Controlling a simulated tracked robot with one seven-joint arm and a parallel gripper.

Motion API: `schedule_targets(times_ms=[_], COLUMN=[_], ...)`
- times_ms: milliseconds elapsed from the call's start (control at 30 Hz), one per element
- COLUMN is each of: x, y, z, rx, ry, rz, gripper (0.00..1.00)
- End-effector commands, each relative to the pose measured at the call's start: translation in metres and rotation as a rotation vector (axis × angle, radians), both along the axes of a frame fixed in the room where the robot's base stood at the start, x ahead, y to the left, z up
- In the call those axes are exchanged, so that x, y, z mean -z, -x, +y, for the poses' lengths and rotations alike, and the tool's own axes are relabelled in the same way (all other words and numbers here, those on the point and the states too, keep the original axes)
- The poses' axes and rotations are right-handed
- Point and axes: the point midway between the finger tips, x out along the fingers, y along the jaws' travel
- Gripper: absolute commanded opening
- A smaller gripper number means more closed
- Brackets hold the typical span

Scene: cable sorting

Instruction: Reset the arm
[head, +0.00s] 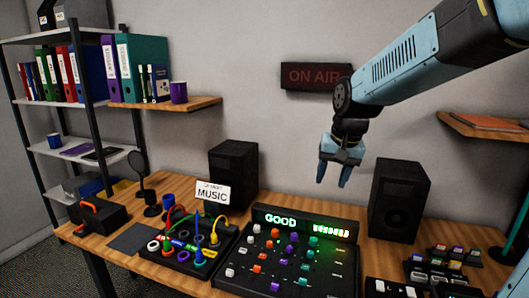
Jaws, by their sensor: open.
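My gripper (334,176) hangs at the end of my light blue arm, in the air above the back of the table, between the two black speakers. Its blue fingers point down and stand apart, with nothing between them. A cable box (187,252) with several coloured cables plugged into it stands on the table, left of and below the gripper. A mixer panel (285,258) with coloured knobs stands right of that box. Its green display reads "GOOD". The gripper touches neither of them.
One speaker (233,174) stands left of the gripper and another (398,200) stands to its right. An "ON AIR" sign (315,77) hangs on the wall beside my arm. A wall shelf (480,126) is at the right. A shelf rack (80,107) with binders is at the left.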

Motion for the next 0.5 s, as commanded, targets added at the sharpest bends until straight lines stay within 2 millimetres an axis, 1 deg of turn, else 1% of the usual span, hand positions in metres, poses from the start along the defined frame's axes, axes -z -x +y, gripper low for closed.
schedule_targets(times_ms=[33,200,333,500], x=[-0.007,-0.022,-0.03,-0.035], y=[0.013,0.052,0.082,0.122], z=[-0.007,-0.026,-0.038,-0.052], rx=[-0.007,-0.038,-0.062,-0.09], ry=[0.002,0.021,0.044,0.082], rz=[-0.02,-0.077,-0.121,-0.174], gripper=[0.5,0.5,0.5,0.5])
